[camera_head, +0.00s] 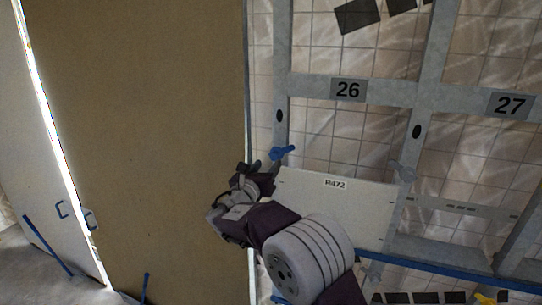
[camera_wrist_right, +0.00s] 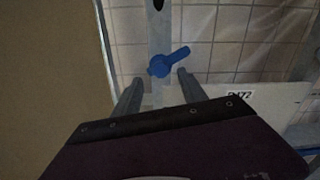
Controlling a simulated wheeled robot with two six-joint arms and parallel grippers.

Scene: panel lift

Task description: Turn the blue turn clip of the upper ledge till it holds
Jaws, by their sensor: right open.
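The blue turn clip (camera_head: 282,152) sits on the grey upright at the top left corner of a pale panel (camera_head: 350,215). Its handle slants up to the right. In the right wrist view the clip (camera_wrist_right: 167,62) lies just beyond the fingertips, roughly in line with the gap between them. My right gripper (camera_wrist_right: 160,77) is open, with nothing between its fingers. In the head view it (camera_head: 257,168) is just left of and below the clip; I cannot tell whether it touches. My left gripper is not in view.
A large brown board (camera_head: 140,130) stands close on the left. A grey frame carries number plates 26 (camera_head: 348,90) and 27 (camera_head: 510,104). A grey clip (camera_head: 402,172) is at the panel's top right corner. A blue ledge (camera_head: 450,272) runs along the lower right.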

